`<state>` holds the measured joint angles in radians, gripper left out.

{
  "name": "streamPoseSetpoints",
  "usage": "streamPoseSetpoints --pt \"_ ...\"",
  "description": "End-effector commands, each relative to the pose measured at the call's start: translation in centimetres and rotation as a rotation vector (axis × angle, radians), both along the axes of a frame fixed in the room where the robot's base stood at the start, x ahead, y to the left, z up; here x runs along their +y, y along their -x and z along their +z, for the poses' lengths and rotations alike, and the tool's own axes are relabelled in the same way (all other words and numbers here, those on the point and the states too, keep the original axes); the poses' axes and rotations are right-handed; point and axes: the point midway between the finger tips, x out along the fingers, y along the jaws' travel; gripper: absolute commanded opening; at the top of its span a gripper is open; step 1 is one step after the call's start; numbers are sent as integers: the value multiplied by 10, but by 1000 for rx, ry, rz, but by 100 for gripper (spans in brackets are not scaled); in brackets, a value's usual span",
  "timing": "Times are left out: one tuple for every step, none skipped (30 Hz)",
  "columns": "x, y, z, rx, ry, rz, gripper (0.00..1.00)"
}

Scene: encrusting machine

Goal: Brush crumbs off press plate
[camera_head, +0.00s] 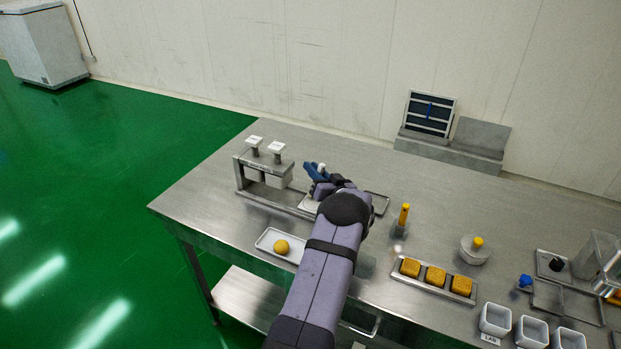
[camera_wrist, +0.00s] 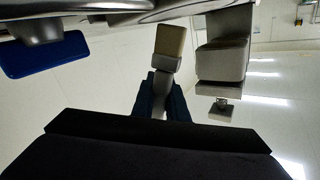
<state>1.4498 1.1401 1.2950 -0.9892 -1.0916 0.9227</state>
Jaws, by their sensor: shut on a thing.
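My gripper (camera_head: 318,172) is low over the table, beside the two-plunger press stand (camera_head: 243,172). In the wrist view my gripper's dark blue fingers (camera_wrist: 161,98) are shut on a pale handle, and a beige brush head (camera_wrist: 171,41) extends beyond them. In the head view a small white end shows at the fingers; my arm hides most of the brush. A pale plate (camera_head: 308,204), apparently the press plate, lies under the gripper, partly hidden. I cannot tell whether the bristles touch it. Crumbs are too small to make out.
Left of my arm, a small tray (camera_head: 264,240) holds a yellow-orange ball (camera_head: 281,247). To the right stand a yellow-handled tool (camera_head: 403,218), a tray of golden cakes (camera_head: 436,292), a round grey weight (camera_head: 474,252) and white bins (camera_head: 531,332).

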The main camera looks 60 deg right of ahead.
Motion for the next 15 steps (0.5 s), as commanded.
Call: streamPoseSetpoints --pt "-3 0 -2 0 2 0 0" --pt "-4 0 -1 0 2 0 0" --pt "-5 0 -1 1 1 0 0" --pt "-6 0 0 1 1 0 0" --pt "-6 0 0 1 1 0 0" --pt "-7 0 0 1 1 0 0" --pt "-7 0 1 1 1 0 0" --pt "-7 0 1 1 1 0 0" --pt "-6 0 1 1 1 0 0" --pt "-6 0 1 0 0 0 0" --pt "-5 0 1 0 0 0 0" --pt "-4 0 1 1 -1 0 0" --pt "-3 0 1 0 -1 0 0" --pt "-2 0 1 0 -1 0 0" --pt "1 0 2 0 -1 0 0"
